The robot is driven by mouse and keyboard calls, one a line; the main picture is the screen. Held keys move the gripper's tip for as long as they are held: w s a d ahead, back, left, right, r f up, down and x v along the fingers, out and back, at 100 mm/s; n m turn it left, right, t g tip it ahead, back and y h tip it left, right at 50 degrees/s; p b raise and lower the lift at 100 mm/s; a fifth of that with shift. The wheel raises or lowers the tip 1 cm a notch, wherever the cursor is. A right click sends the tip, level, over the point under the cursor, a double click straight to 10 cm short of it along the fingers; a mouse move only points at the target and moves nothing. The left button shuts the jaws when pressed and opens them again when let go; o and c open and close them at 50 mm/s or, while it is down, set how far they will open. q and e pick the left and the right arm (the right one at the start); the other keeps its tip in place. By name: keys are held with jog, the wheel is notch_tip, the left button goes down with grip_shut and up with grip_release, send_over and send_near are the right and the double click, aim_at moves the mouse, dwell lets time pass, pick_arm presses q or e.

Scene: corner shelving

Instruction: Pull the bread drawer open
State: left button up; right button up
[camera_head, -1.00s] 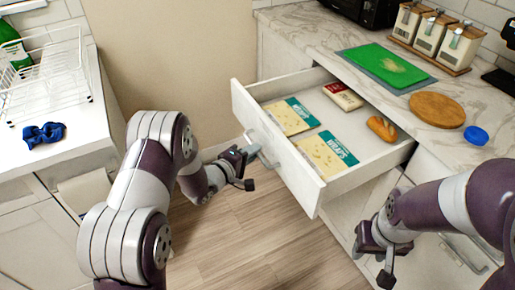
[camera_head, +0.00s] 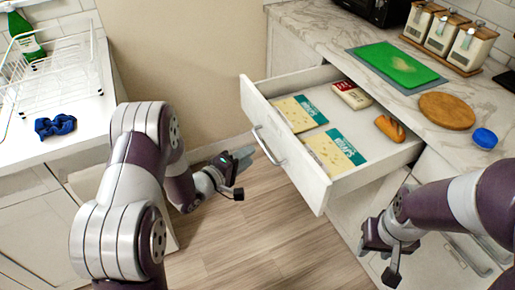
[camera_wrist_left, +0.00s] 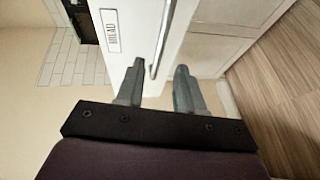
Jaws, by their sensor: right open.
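The bread drawer (camera_head: 303,173) stands pulled out of the right-hand counter. It holds two cheese packs (camera_head: 335,152), a red-and-cream packet (camera_head: 352,95) and a bread loaf (camera_head: 390,128). Its front carries a metal bar handle (camera_head: 266,145). In the left wrist view the drawer front shows a BREAD label (camera_wrist_left: 112,31) and the handle (camera_wrist_left: 161,40). My left gripper (camera_head: 240,168) is just left of the handle and apart from it. Its fingers (camera_wrist_left: 159,88) are spread and empty. My right gripper (camera_head: 380,258) is open and empty, low in front of the lower cabinet.
The right counter holds a green cutting board (camera_head: 396,68), a round wooden board (camera_head: 446,110), a blue lid (camera_head: 484,138) and canisters (camera_head: 440,35). The left counter has a dish rack (camera_head: 55,75) and a blue cloth (camera_head: 55,126). Floor (camera_head: 245,235) between the counters is clear.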

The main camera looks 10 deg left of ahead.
pick_arm(q)
jog(key=v, duration=0.6)
jog(key=shift+s, duration=0.15)
jog(key=shift+a, duration=0.1)
